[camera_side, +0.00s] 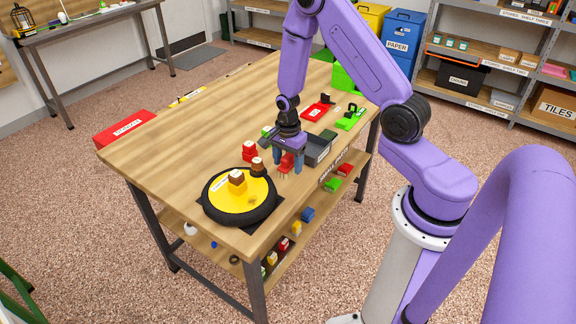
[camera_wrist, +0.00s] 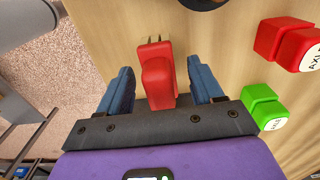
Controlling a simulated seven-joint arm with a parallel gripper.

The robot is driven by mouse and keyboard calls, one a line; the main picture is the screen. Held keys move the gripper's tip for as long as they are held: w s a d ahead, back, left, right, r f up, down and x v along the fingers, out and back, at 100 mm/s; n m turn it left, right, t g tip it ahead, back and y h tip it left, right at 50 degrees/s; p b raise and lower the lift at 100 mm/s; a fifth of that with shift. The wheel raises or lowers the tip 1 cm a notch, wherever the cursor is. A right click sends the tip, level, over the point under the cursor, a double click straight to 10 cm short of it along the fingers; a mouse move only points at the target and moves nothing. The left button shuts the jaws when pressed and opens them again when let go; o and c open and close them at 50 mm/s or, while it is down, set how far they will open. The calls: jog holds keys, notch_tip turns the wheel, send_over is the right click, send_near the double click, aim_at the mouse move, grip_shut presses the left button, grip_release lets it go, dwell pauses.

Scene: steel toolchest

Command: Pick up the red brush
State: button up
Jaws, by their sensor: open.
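A red piece with thin prongs at its far end, which appears to be the red brush (camera_wrist: 158,78), lies between my gripper's fingers in the wrist view. It also shows in the side view (camera_side: 287,161), partly hidden by the fingers. My gripper (camera_side: 287,168) points down, low over the front part of the wooden table. Its two blue fingers are apart, one on each side of the red piece. A gap shows between the piece and each finger in the wrist view, so neither grips it.
A red labelled block (camera_wrist: 284,44) and a green labelled block (camera_wrist: 264,104) stand close to the right. A dark grey tray (camera_side: 320,150) sits beside my gripper. A black-rimmed yellow disc (camera_side: 252,201) carries blocks. The table's left part (camera_side: 170,150) is clear.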

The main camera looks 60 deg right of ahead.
aim_at(288, 155)
jog(key=shift+f, duration=0.3)
grip_shut()
jog(key=shift+r, duration=0.2)
jog(key=shift+r, duration=4.85)
